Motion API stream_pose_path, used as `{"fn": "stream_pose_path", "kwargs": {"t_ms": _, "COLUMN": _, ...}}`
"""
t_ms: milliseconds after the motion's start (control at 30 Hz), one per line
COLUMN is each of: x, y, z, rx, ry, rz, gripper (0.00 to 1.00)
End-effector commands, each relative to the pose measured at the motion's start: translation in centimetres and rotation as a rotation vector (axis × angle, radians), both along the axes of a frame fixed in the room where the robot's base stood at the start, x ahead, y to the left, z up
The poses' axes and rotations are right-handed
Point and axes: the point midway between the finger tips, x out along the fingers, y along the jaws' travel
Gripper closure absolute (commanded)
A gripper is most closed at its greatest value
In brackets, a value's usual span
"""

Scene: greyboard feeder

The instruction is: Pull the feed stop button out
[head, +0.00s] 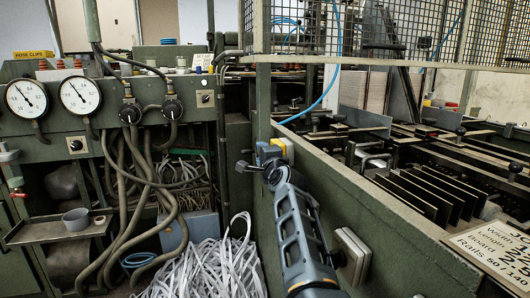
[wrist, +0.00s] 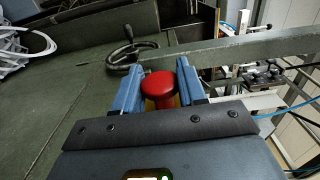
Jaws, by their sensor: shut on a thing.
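The feed stop button is a round red mushroom head (wrist: 158,86) in the wrist view. My gripper (wrist: 157,70) has a blue finger on each side of it and is shut on it. A little yellow shows behind the red head. In the head view my gripper (head: 267,153) is at a yellow housing (head: 281,147) on the green machine wall, and the red head is hidden there. I cannot tell how far out the button stands.
A dark handwheel (wrist: 131,52) sits close by, left of the button in the wrist view. A green panel with gauges (head: 80,96) and hoses stands at the left. White paper strips (head: 222,268) are heaped on the floor. A wire mesh guard (head: 400,35) rises above the machine.

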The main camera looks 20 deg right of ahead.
Motion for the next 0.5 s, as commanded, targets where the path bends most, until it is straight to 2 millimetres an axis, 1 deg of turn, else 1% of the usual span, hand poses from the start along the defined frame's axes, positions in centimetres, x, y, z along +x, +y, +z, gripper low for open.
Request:
{"fn": "stream_pose_path", "kwargs": {"t_ms": 33, "x": -0.01, "y": 0.44, "z": -0.15, "rx": -0.001, "ry": 0.002, "rz": 0.006, "gripper": 1.00}}
{"fn": "stream_pose_path", "kwargs": {"t_ms": 200, "x": 0.00, "y": 0.56, "z": -0.17, "rx": -0.002, "ry": 0.002, "rz": 0.008, "gripper": 1.00}}
{"fn": "stream_pose_path", "kwargs": {"t_ms": 233, "x": 0.00, "y": 0.57, "z": -0.17, "rx": -0.001, "ry": 0.003, "rz": 0.008, "gripper": 0.57}}
{"fn": "stream_pose_path", "kwargs": {"t_ms": 467, "x": 0.01, "y": 0.54, "z": -0.19, "rx": -0.001, "ry": 0.003, "rz": 0.008, "gripper": 0.34}}
{"fn": "stream_pose_path", "kwargs": {"t_ms": 500, "x": 0.01, "y": 0.49, "z": -0.16, "rx": -0.001, "ry": 0.003, "rz": 0.008, "gripper": 0.34}}
